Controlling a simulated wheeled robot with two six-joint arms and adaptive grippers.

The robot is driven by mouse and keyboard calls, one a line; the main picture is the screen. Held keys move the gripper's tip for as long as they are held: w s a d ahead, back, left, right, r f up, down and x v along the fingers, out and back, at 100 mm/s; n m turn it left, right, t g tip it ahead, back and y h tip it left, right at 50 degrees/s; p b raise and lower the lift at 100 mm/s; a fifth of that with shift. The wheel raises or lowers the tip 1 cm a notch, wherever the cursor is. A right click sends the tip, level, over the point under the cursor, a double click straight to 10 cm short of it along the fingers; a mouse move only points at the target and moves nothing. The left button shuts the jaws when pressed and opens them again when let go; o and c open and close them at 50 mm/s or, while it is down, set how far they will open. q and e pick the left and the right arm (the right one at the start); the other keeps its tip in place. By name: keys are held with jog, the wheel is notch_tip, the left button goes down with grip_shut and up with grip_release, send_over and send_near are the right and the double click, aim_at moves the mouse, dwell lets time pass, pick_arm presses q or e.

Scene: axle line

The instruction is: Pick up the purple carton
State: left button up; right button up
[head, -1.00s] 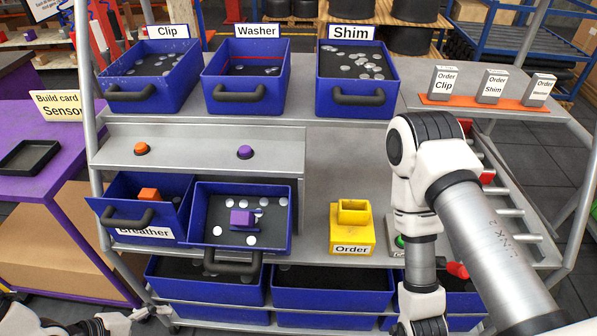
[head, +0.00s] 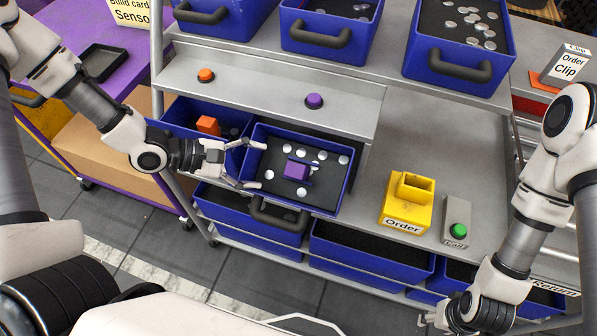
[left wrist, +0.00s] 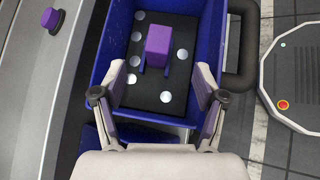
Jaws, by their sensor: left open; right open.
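The purple carton (head: 297,170) sits on the dark floor of an open blue bin (head: 328,208), among several pale round discs. It also shows in the left wrist view (left wrist: 158,46), between and ahead of the fingers, with narrow blue strips beside its base. My left gripper (head: 258,165) is open and empty at the left edge of that bin, apart from the carton. Its spread fingers also show in the left wrist view (left wrist: 160,80). My right gripper (head: 428,320) is at the bottom right, far from the carton and only partly visible.
A blue bin with an orange block (head: 208,125) stands left of the carton's bin. A grey shelf (head: 262,100) with orange and purple buttons overhangs behind. The yellow Order holder (head: 408,205) and green Call button (head: 458,231) stand to the right.

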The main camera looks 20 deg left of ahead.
aim_at(292, 170)
pick_arm(q)
jog(key=x, duration=0.3)
jog(key=shift+w+d+f, duration=0.15)
jog(key=shift+w, duration=0.15)
jog(key=shift+d+f+b, duration=0.3)
jog(key=shift+d+f, duration=0.05)
jog(key=shift+d, duration=0.15)
jog(key=x, duration=0.4)
jog(key=shift+w+d, duration=0.15)
jog(key=shift+w, duration=0.15)
jog(key=shift+s+r, duration=0.1)
jog(key=shift+s, duration=0.05)
jog(key=shift+c, duration=0.4)
grip_shut()
